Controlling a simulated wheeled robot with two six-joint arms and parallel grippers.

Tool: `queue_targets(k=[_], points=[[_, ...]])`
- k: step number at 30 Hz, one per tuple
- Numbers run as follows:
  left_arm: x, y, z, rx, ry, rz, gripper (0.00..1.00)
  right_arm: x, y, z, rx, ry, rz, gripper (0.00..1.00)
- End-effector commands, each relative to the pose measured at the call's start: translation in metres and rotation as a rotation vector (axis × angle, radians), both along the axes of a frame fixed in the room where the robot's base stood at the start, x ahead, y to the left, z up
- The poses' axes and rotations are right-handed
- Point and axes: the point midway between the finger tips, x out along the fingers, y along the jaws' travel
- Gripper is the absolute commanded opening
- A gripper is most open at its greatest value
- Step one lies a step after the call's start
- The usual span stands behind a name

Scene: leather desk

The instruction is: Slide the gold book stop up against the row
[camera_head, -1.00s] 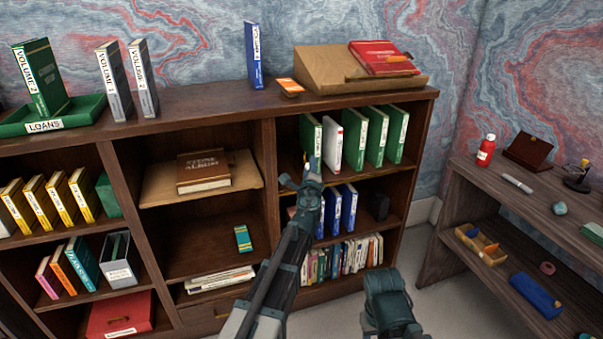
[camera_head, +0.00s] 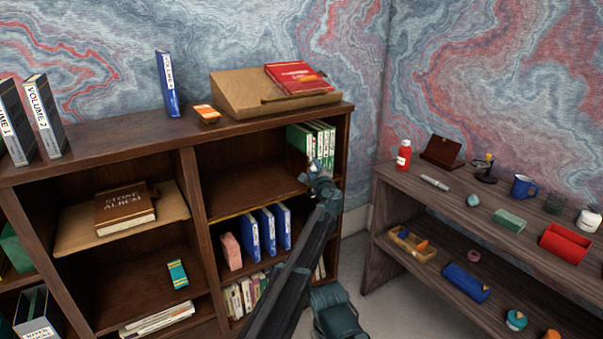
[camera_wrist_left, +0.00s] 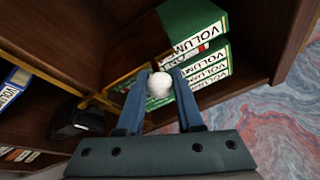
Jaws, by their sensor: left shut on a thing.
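My left gripper (camera_head: 319,180) is at the right end of the upper right compartment, in front of the green books (camera_head: 318,140). In the left wrist view its fingers (camera_wrist_left: 159,90) are shut on a pale round knob (camera_wrist_left: 159,84), which appears to belong to the gold book stop. A gold strip (camera_wrist_left: 122,80) shows left of the knob; its join to the knob is hidden. The green volumes (camera_wrist_left: 208,62) stand close together by the right side wall. Whether the stop touches them I cannot tell.
The upper compartment's shelf (camera_head: 245,190) is bare left of the books. Blue binders (camera_head: 268,232) and a pink block (camera_head: 231,251) stand on the shelf below. A dark object (camera_wrist_left: 78,122) sits below left in the wrist view. A side desk (camera_head: 385,200) stands right.

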Motion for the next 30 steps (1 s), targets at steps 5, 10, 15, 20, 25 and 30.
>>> queue_targets(k=[5, 10, 15, 20, 25, 30], points=[[0.0074, -0.0135, 0.0000, 0.001, 0.000, -0.008, 0.00, 0.0000, 0.0000, 0.0001, 0.000, 0.000, 0.000, 0.50], [0.0086, -0.0160, 0.0001, 0.001, 0.000, -0.009, 0.00, 0.0000, 0.0000, 0.0001, 0.000, 0.000, 0.000, 0.50], [0.0085, -0.0159, 0.0001, 0.001, 0.000, -0.009, 0.00, 0.0000, 0.0000, 0.0001, 0.000, 0.000, 0.000, 0.50], [0.0085, -0.0158, 0.0001, 0.001, 0.000, -0.008, 0.39, 0.0000, 0.0000, 0.0001, 0.000, 0.000, 0.000, 0.50], [0.0083, -0.0143, 0.0002, 0.001, 0.001, -0.005, 0.66, 0.0000, 0.0000, 0.0001, 0.000, 0.000, 0.000, 0.50], [0.0081, -0.0131, 0.0001, 0.001, 0.000, -0.004, 0.66, 0.0000, 0.0000, 0.0000, 0.000, 0.000, 0.000, 0.50]])
